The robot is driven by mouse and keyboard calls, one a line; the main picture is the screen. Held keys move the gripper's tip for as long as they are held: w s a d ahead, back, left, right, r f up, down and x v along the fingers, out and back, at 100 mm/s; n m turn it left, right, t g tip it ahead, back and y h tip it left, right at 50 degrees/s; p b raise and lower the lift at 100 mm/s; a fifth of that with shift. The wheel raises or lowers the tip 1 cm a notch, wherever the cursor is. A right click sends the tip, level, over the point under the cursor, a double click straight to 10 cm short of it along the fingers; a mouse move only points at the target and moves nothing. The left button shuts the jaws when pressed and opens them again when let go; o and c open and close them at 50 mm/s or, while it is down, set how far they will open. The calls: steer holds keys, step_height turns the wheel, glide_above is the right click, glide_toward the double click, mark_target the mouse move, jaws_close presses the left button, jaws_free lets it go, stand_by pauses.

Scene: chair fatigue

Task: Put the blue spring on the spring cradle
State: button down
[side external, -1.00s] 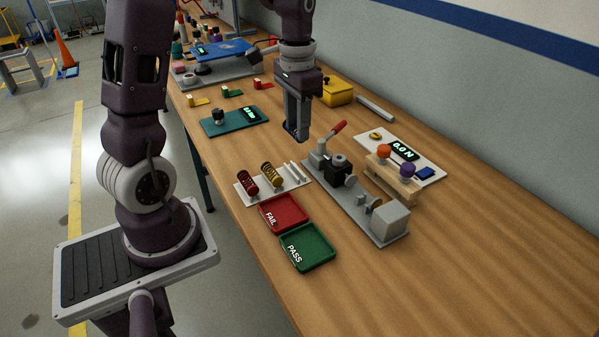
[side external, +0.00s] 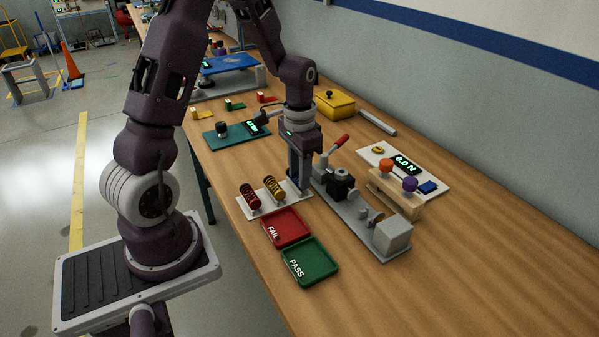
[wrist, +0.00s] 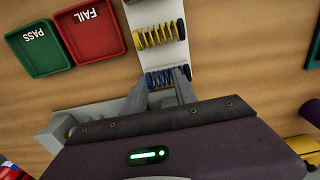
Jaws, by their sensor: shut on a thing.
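My gripper (side external: 298,184) points down over the right end of the white spring cradle (side external: 246,207). It is shut on the blue spring (wrist: 163,79), which lies across between the fingertips in the wrist view. In the side external view the fingers mostly hide the blue spring. The cradle also shows as a white strip in the wrist view (wrist: 148,60), with the blue spring over its near end. I cannot tell whether the spring touches the cradle. A red spring (side external: 250,196) and a yellow spring (side external: 273,188) lie on the cradle to the left of the gripper.
The red FAIL tray (side external: 286,228) and green PASS tray (side external: 310,262) lie in front of the cradle. A grey fixture with a red lever (side external: 339,144) stands close to the right of my gripper. A teal board (side external: 228,137) lies behind. The table's front right is clear.

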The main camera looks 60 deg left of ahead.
steer(key=shift+f, duration=0.2)
steer(key=c, duration=1)
jaws_free()
steer(key=r, duration=0.7)
steer(key=shift+w+r, duration=0.1)
steer(key=shift+w, duration=0.1)
steer(key=s+d+r+t, duration=0.3)
steer(key=s+d+r, duration=0.6)
steer(key=d+r, duration=0.1)
steer(key=shift+d+r+t+y, duration=0.3)
steer(key=shift+d+r, duration=0.05)
steer(key=shift+r, duration=0.55)
steer(key=s+d, duration=0.1)
steer(key=s, duration=0.1)
steer(key=s+d+t, duration=0.1)
steer(key=s, duration=0.2)
steer(key=s+d+r+t, duration=0.1)
steer(key=s, duration=0.2)
steer(key=shift+s+d+r, duration=0.1)
steer(key=shift+s+d, duration=0.05)
steer(key=shift+d, duration=0.2)
steer(key=shift+c, duration=0.5)
